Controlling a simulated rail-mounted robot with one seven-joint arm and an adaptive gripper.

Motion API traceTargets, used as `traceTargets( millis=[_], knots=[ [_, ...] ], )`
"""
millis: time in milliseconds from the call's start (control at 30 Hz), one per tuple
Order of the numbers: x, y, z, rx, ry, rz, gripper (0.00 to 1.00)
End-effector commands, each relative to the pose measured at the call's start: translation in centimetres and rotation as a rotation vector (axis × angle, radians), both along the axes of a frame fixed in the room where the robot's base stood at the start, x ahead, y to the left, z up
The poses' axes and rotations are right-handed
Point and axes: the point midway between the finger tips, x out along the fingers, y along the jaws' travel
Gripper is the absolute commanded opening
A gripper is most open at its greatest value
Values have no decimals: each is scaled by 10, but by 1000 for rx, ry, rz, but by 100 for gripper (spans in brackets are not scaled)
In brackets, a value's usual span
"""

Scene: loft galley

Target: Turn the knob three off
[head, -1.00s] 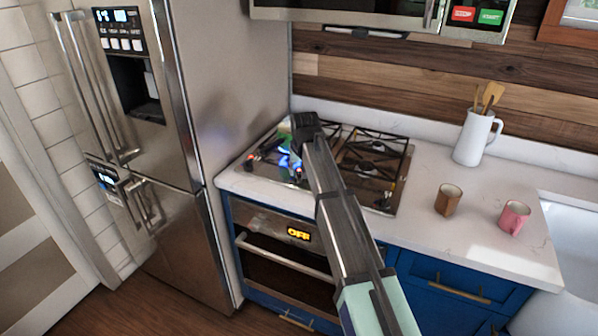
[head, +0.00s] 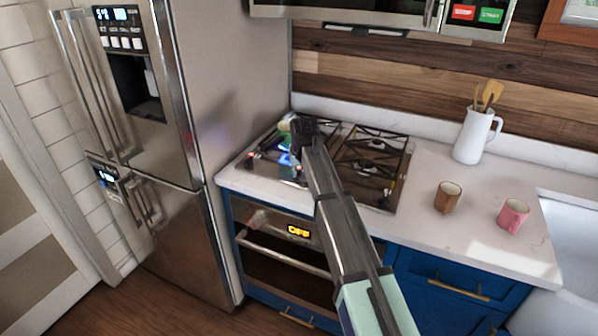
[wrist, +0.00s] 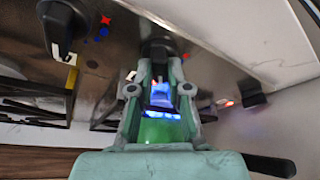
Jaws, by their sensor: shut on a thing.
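A gas stovetop (head: 341,195) with black grates is set into the white counter. My gripper (head: 298,138) is over its left part in the head view, where the arm hides much of what it touches. In the wrist view, my gripper (wrist: 159,72) has its green fingers closed around a black knob (wrist: 158,47). Blue light shows between the fingers. A second black knob (wrist: 62,24) stands at the upper left of the wrist view, and a smaller black one (wrist: 253,93) is to the right. I cannot read any number on the knobs.
A steel fridge (head: 235,95) stands close on the left. The oven (head: 270,225) below has a display reading OFF. A brown cup (head: 447,197), a pink mug (head: 513,215) and a white jug (head: 472,138) with utensils stand on the counter to the right.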

Motion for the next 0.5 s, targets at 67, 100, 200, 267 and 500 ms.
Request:
traceTargets(
  millis=[67,100,200,267,500],
  knots=[
    [0,0,0,0,1,-10,0],
    [0,0,0,-1,1,-19,0],
    [0,0,0,-1,1,-51,0],
    [0,1,-1,-1,1,-79,0],
    [0,2,-1,-2,2,-241,0]
  ],
)
